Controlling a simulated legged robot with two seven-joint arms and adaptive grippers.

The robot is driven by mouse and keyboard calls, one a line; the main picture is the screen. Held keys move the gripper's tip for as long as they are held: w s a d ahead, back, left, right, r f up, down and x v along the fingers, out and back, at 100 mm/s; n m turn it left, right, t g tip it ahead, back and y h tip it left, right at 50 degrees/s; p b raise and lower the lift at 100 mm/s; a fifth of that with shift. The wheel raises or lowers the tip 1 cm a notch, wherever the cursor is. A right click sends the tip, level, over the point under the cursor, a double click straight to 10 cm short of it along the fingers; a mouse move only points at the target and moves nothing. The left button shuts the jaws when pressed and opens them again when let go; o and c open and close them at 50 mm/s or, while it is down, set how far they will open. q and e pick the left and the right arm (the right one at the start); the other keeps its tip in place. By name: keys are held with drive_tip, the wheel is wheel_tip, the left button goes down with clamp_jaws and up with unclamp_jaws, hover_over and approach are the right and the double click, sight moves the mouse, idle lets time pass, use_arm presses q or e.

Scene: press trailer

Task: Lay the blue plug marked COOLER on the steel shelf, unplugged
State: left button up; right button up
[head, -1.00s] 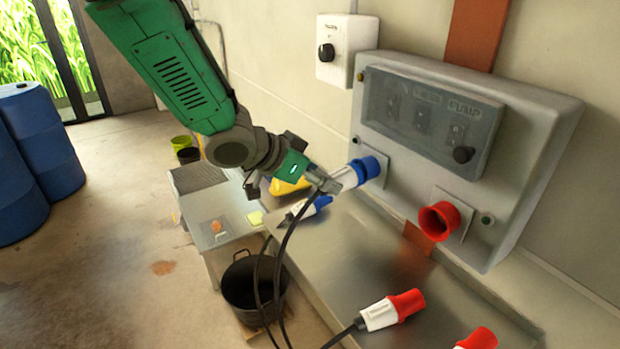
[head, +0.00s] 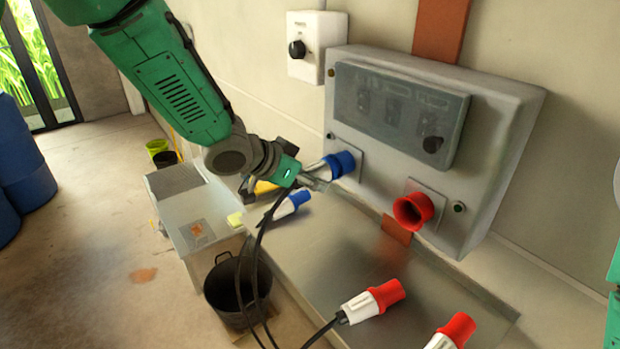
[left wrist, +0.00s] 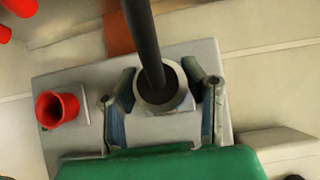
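A blue plug with a pale body (head: 320,166) sits in the blue socket (head: 342,163) on the left of the grey wall box. A second blue-and-white plug (head: 293,204) lies on the left end of the steel shelf (head: 330,250). No COOLER marking is readable on either. My left gripper (head: 318,182) is at the socketed plug's body. In the left wrist view, the plug's round back end (left wrist: 163,98) and black cable are between the spread fingers of my left gripper (left wrist: 165,112), with gaps at both sides. Only part of my right arm shows; its gripper is out of view.
A red socket (head: 412,212) is on the grey box (head: 490,190). Two red-and-white plugs (head: 372,302) (head: 452,332) lie at the shelf's front. Black cables hang over the left edge near a black bucket (head: 235,290). The shelf's middle is clear.

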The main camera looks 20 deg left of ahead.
use_arm(q)
drive_tip(key=shift+d, duration=0.25)
drive_tip(key=shift+a, duration=0.1)
drive_tip(key=shift+s+a, duration=0.1)
drive_tip(key=shift+a, duration=0.05)
drive_tip(key=shift+s+a, duration=0.7)
drive_tip(key=shift+s, duration=0.25)
drive_tip(key=shift+s+a, duration=0.7)
drive_tip(key=shift+s, duration=0.2)
drive_tip(key=shift+s+a, duration=0.7)
drive_tip(key=shift+s, duration=0.25)
drive_tip(key=shift+c, duration=0.2)
